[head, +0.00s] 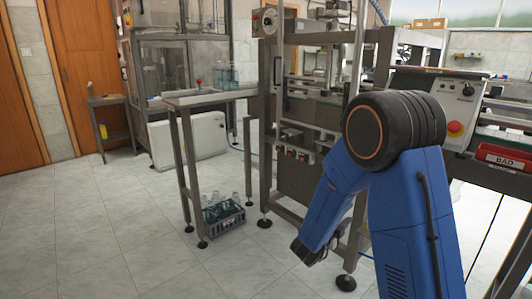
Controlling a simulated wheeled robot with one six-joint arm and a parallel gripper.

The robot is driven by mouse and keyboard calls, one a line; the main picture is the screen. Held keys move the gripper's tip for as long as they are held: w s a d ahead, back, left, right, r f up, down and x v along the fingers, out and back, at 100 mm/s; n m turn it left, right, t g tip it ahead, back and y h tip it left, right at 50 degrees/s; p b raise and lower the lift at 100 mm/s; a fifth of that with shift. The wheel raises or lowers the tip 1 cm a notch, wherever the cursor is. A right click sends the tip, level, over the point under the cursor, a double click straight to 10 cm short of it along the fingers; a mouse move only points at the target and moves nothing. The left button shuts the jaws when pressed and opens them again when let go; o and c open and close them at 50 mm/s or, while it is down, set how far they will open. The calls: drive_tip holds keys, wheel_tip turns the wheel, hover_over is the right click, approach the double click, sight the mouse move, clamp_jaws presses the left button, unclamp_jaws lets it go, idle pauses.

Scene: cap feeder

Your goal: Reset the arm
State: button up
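My blue arm with a black joint fills the right front of the head view. It is bent, with its end hanging down to the left. My gripper (307,253) is the dark part at that lower end, over the tiled floor. Its fingers are too small and dark to show whether they are apart or together. I see nothing clearly held in it.
A steel machine frame (266,130) stands behind my arm. A narrow steel table (205,97) is left of it, with a bottle crate (222,222) on the floor below. A red BAD bin (505,158) is at right. The left floor is clear.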

drive_tip(key=a+r+n+t+y, duration=0.2)
drive_tip(key=a+r+n+y, duration=0.4)
drive_tip(key=r+n+y, duration=0.15)
drive_tip(key=s+a+r+n+g+y, duration=0.2)
drive_tip(key=s+a+r+n+y, duration=0.2)
drive_tip(key=s+n+y, duration=0.4)
drive_tip(key=s+d+n+g+h, duration=0.1)
drive_tip(key=s+n, duration=0.4)
drive_tip(key=s, duration=1.1)
drive_tip(key=s+d+f+n+g+h, duration=0.1)
drive_tip(key=s+d+n+g, duration=0.2)
drive_tip(key=s, duration=1.4)
drive_tip(key=n+g, duration=0.2)
drive_tip(key=g, duration=0.1)
drive_tip(key=shift+s+d+h, duration=0.15)
drive_tip(key=shift+d+h, duration=0.2)
